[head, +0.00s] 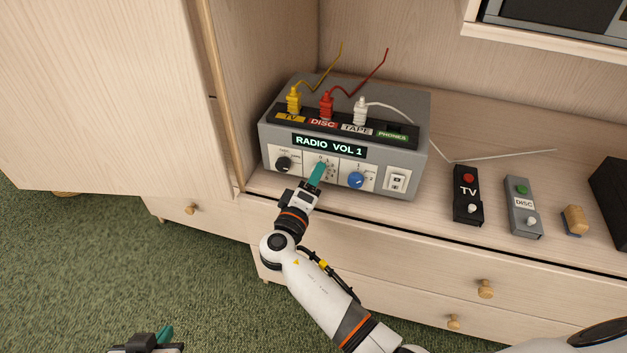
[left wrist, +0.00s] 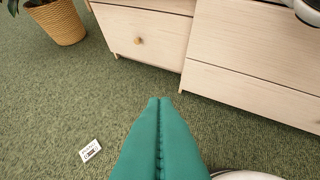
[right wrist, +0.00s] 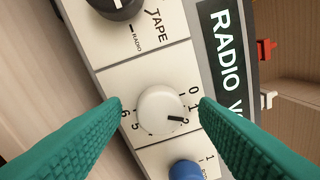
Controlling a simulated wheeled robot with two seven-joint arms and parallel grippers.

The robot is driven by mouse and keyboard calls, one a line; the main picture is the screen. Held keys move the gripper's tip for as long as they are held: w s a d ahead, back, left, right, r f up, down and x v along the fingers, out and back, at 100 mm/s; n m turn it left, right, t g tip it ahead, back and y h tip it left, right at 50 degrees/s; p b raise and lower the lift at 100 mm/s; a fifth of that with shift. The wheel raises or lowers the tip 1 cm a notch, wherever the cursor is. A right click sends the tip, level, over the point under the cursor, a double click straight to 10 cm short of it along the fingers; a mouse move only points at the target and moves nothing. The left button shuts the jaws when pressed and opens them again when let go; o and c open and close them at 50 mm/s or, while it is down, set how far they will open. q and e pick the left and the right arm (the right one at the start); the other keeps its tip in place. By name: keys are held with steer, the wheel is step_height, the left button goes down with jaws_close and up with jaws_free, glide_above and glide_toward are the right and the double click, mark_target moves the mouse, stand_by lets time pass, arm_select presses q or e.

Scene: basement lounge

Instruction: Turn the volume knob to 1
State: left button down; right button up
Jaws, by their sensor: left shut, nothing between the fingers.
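A grey radio unit (head: 345,130) stands on the cabinet shelf, and its lit display (head: 328,146) reads "RADIO VOL 1". The white volume knob (right wrist: 158,109) sits on the front panel between a black knob and a blue knob. Its dark pointer mark points toward the 1 and 2 side of the dial, close to the 2. My right gripper (right wrist: 160,106) is open, with one teal finger on each side of the white knob and a visible gap to it on both sides. In the head view my right gripper (head: 317,178) hides most of this knob. My left gripper (left wrist: 160,100) is shut and empty over the carpet.
A black source knob (head: 284,164) and a blue knob (head: 356,179) flank the volume knob. Yellow, red and white plugs with cables stand on top. A TV remote (head: 467,195) and a DISC remote (head: 522,206) lie to the right. An open cabinet door (head: 100,100) is at left.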

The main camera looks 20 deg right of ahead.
arm_select(q)
steer(key=s, duration=0.1)
steer(key=s+f+g, duration=0.1)
steer(key=s+a+g, duration=0.1)
steer(key=shift+f+y+p, duration=0.3)
steer(key=shift+p, duration=0.1)
arm_select(e)
steer(key=v, duration=1.2)
